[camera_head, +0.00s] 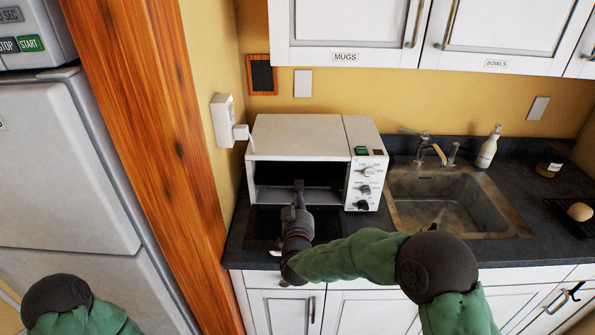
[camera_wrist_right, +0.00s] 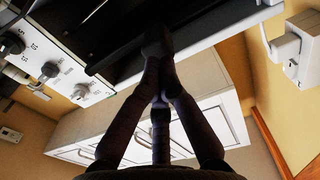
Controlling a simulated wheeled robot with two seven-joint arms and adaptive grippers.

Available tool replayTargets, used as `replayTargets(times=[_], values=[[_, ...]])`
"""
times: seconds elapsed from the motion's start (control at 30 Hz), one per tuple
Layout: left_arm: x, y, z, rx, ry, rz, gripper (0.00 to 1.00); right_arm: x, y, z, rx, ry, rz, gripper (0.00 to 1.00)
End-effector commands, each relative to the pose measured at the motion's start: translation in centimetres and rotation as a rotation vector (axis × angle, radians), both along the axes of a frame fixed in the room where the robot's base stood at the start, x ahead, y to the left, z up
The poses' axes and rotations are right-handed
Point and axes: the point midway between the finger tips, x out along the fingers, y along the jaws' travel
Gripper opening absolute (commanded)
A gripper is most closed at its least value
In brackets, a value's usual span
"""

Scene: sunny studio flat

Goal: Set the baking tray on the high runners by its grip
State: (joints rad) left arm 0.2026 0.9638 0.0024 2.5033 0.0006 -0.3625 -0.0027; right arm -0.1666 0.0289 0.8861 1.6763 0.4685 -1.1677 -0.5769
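The white countertop oven (camera_head: 300,135) stands open on the counter, its dark door folded down in front. A flat grey surface (camera_head: 325,194) low in its cavity looks like the baking tray, but I cannot tell it surely from the oven floor. My right gripper (camera_head: 298,187) reaches into the oven mouth from the front. In the right wrist view its fingers (camera_wrist_right: 157,48) come together on a small dark piece, seemingly the tray's grip, at the dark opening. The runners are too dark to make out. My left gripper is out of view.
The oven's knob panel (camera_head: 367,180) is on its right, then the sink (camera_head: 440,205) with tap and soap bottle (camera_head: 489,146). A wall socket with plug (camera_head: 223,118) and a wooden post (camera_head: 150,130) are close on the left. Wall cupboards (camera_head: 345,30) hang above.

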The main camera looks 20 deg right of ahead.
Motion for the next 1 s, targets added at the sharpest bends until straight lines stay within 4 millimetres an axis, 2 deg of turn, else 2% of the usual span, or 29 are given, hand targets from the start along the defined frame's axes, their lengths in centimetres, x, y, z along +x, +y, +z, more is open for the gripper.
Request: replayTargets(times=[0.37, 1.0], values=[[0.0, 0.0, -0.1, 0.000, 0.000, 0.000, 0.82, 0.2, 0.0, 0.0, 0.000, 0.000, 0.000, 0.00], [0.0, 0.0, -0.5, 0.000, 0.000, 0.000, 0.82, 1.8, -0.5, 0.0, 0.001, 0.000, -0.001, 0.00]])
